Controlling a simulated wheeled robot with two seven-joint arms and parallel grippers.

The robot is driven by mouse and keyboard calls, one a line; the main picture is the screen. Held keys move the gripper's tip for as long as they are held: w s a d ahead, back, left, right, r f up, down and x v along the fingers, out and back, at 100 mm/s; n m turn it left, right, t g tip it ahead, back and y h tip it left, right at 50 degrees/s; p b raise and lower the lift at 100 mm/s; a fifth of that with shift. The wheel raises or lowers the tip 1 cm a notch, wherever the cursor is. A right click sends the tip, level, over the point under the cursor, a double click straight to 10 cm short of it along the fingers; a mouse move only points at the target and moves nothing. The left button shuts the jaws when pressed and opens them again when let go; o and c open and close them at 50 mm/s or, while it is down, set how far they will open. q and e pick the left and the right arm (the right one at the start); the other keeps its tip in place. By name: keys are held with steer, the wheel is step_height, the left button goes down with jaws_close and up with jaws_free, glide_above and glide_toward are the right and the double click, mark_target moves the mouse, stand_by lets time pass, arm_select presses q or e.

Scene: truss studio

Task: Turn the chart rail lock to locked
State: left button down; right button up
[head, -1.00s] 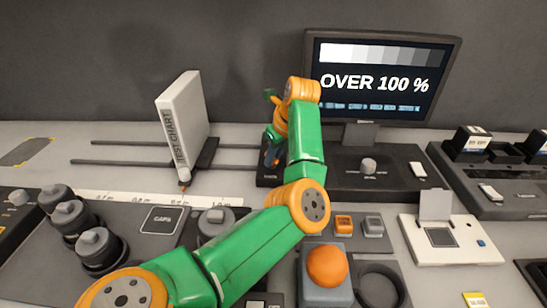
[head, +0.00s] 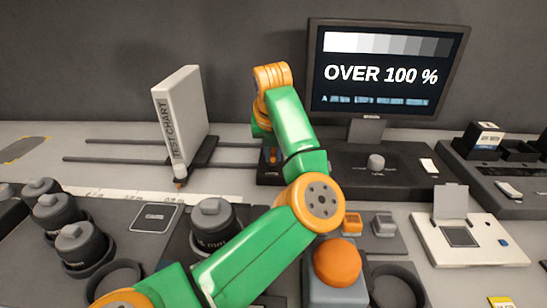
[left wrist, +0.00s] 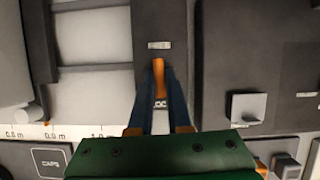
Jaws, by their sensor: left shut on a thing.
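The chart rail lock is an orange lever (left wrist: 159,78) on a dark block (left wrist: 147,22) at the right end of the rails. In the left wrist view the lever runs up and down the picture, across the line of the rails. A pale label sits above it and another, partly hidden and starting with "LOC", below. My left gripper (left wrist: 159,70) is shut on the lever, one blue finger on each side. In the head view my left arm hides most of the hand and lever. The white test chart (head: 180,115) stands upright on the rails. My right gripper is out of view.
The rails (head: 110,160) run left from the lock block. A monitor (head: 385,70) reading "OVER 100 %" stands behind a dark console with a knob (head: 376,162). Black lenses (head: 80,245), an orange ball (head: 338,262) and a white flip-up device (head: 465,240) crowd the front.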

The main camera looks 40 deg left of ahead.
arm_select(q)
steer(key=shift+r+m, duration=0.1)
steer(key=shift+m, duration=0.3)
steer(key=c, duration=0.9)
jaws_free()
steer(key=shift+a, duration=0.1)
steer(key=v, duration=0.7)
steer(key=shift+s, duration=0.1)
